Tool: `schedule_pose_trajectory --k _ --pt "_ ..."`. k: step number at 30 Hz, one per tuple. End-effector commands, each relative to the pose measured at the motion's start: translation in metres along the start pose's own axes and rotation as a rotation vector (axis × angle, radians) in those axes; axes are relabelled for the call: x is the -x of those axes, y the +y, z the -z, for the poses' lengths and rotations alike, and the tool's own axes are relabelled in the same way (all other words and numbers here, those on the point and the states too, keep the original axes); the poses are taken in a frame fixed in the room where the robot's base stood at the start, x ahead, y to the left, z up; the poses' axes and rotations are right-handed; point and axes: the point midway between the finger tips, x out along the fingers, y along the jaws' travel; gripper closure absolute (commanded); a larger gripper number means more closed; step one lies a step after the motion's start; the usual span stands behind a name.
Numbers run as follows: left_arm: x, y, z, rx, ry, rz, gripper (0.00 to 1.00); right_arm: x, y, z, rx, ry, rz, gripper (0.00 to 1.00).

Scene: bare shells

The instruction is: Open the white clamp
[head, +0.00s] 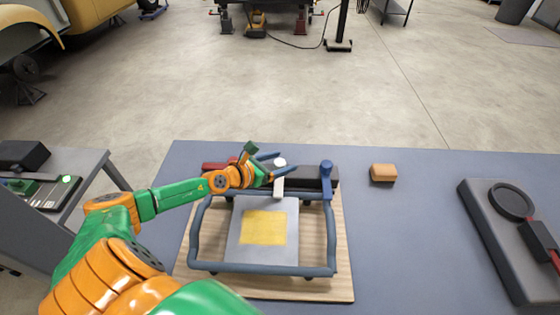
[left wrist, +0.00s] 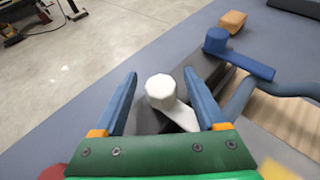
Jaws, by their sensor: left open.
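The white clamp (head: 279,186) has a round knob and a flat lever, and sits at the middle of a dark bar at the back of a tubular blue-grey frame. In the left wrist view the white clamp's knob (left wrist: 160,88) lies between my left gripper's two blue fingers. My left gripper (head: 279,164) is open around the knob, with a gap on each side in the left wrist view (left wrist: 160,76). In the head view the gripper partly covers the clamp. My right gripper is not in view.
A blue clamp (head: 326,168) is to the right on the same bar, a red one (head: 215,166) to the left. The frame (head: 262,270) holds a grey plate with a yellow square, on a wooden board (head: 180,268). An orange-brown block (head: 383,173) lies right; a grey case (head: 495,230) is farther right.

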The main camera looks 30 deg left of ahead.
Motion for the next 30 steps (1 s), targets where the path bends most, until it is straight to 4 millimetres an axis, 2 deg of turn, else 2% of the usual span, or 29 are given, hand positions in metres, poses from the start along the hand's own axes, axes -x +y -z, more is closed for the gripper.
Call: schedule_pose_trajectory --k 5,8,12,13,14,30 --pt "0.0000 0.0000 0.0002 0.000 0.001 0.000 0.26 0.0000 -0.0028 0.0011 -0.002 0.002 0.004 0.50" --pt "0.0002 0.0001 0.0003 0.000 0.001 0.000 0.51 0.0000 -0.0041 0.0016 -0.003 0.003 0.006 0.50" --pt "0.0003 0.0001 0.0003 0.000 0.001 0.000 0.89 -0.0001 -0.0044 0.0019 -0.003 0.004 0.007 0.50" --pt "0.0003 0.0001 0.0003 0.000 0.001 0.000 0.97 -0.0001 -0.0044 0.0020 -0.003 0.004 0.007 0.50" --pt "0.0003 0.0001 0.0004 0.000 0.001 0.000 1.00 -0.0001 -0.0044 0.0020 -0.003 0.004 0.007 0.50" --pt "0.0004 0.0001 0.0005 0.000 0.001 0.000 1.00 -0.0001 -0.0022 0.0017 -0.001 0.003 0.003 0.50"
